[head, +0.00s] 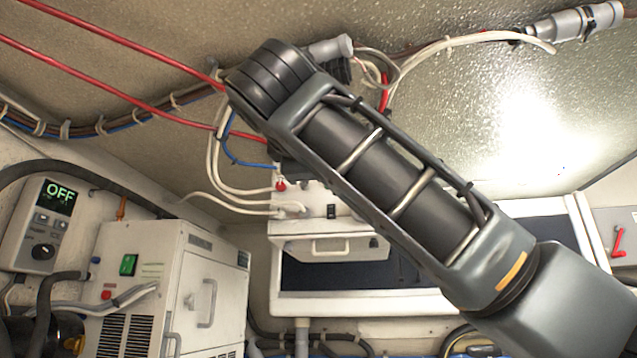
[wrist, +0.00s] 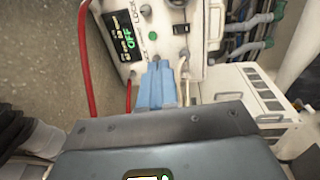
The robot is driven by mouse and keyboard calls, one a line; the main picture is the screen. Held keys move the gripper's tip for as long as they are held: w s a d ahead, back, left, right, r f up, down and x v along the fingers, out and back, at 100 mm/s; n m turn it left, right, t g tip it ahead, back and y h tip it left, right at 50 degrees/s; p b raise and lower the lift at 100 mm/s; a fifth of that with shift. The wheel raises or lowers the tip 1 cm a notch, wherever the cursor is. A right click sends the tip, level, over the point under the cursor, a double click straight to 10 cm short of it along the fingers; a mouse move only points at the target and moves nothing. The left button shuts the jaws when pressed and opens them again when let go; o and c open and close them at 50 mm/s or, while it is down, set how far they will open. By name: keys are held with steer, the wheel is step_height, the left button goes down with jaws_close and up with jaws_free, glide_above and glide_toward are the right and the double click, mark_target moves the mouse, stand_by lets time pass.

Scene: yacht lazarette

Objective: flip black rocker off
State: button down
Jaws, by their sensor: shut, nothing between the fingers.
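A small black rocker (wrist: 180,28) is set in a white panel (wrist: 196,45) near the top of the wrist view. A black display (wrist: 122,38) with green lettering, reading OFF, is on the same panel, left of the rocker. My gripper (wrist: 158,68) shows blue fingers closed together, pointing at the panel, below the rocker in the picture. Nothing is between the fingers. I cannot tell whether the tips touch the panel. In the head view a small black switch (head: 331,211) shows on a white box beside my arm, and my gripper is hidden there.
A red cable (wrist: 84,60) runs left of the fingers, with pale wires (wrist: 184,88) close on their right. In the head view, a white cabinet (head: 130,235) with a green switch and a control box (head: 22,228) reading OFF stand at left. Red cables (head: 130,42) cross the ceiling.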

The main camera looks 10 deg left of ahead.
steer(key=shift+s, duration=0.35)
stand_by(0.3)
